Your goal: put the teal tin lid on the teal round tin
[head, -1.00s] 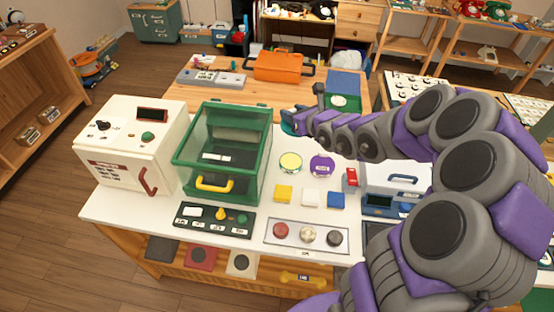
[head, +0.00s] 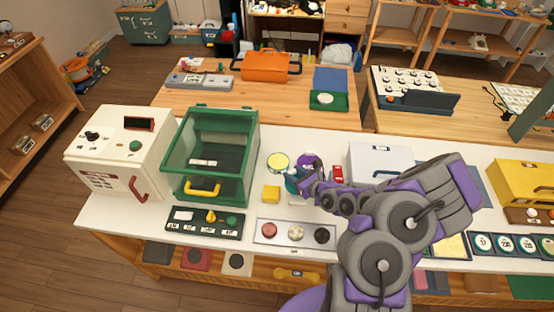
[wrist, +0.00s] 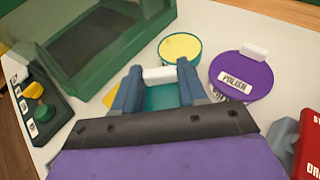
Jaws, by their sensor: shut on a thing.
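The teal tin lid (wrist: 160,97) has a white handle, and my gripper (wrist: 159,74) is shut on that handle in the wrist view. In the head view, a teal edge of the lid (head: 291,183) shows beside my gripper (head: 299,182). The round tin (wrist: 180,48) has a teal-green rim and a yellow top face. It stands on the white table just beyond the lid and slightly right in the wrist view. The tin also shows in the head view (head: 278,163), behind and left of my gripper. The lid is apart from it.
A purple round tin (wrist: 241,78) labelled POLISH stands right of the teal tin. A green glass-sided case (head: 213,155) stands to the left. A yellow block (head: 271,194) lies in front, and a red object (head: 337,174) stands to the right.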

